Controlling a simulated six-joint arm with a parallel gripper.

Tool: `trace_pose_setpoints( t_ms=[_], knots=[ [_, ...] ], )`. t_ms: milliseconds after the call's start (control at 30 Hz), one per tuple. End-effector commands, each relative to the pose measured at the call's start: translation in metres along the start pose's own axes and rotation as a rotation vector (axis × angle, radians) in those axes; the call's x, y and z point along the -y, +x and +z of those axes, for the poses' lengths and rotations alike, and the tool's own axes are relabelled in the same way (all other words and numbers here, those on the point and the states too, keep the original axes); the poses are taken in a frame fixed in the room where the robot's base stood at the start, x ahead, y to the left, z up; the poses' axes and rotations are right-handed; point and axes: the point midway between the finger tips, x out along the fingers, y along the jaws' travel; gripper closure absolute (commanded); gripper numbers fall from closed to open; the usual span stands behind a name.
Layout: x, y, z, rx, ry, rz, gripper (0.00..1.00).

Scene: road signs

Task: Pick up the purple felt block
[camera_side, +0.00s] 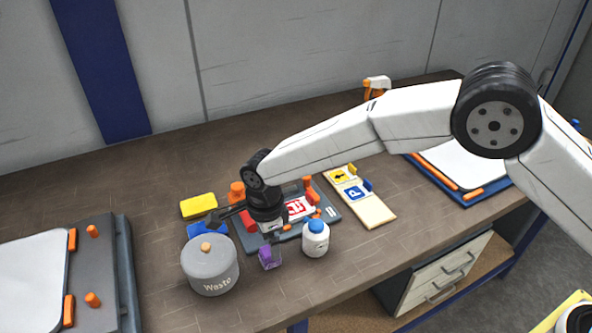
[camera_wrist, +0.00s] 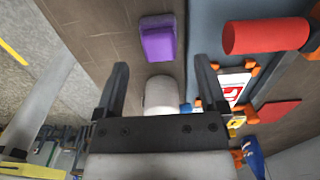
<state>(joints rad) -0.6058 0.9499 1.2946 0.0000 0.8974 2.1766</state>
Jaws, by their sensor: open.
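The purple felt block (camera_side: 270,256) sits on the brown bench, between the grey waste pot and a white bottle. It also shows in the wrist view (camera_wrist: 158,38), lying beyond my fingertips near the top middle. My gripper (camera_side: 268,226) is above and just behind the block in the side view. In the wrist view its two fingers (camera_wrist: 161,66) are spread apart, with the block ahead of them and not between them.
The white bottle with a blue cap (camera_side: 316,240) stands close right of the block. The waste pot (camera_side: 210,268) is close left. A yellow sponge (camera_side: 199,206) and a blue item (camera_side: 205,230) lie behind. A red cylinder (camera_wrist: 265,36) lies on a dark board. The front bench edge is near.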

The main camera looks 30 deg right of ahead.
Motion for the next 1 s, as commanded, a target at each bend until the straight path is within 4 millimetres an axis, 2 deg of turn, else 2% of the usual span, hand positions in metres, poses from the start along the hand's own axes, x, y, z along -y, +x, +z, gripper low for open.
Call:
trace_pose_setpoints(
  t_ms=[100, 300, 833, 867, 1000],
  knots=[
    [-0.001, 0.016, 0.001, -0.001, 0.000, 0.001, 0.09],
    [-0.001, 0.031, 0.001, 0.001, 0.000, -0.001, 0.09],
    [-0.001, 0.033, 0.001, 0.002, 0.000, -0.002, 0.09],
    [-0.001, 0.033, 0.001, 0.002, 0.000, -0.002, 0.15],
    [-0.001, 0.033, 0.001, 0.002, 0.000, -0.002, 0.60]
  ],
)
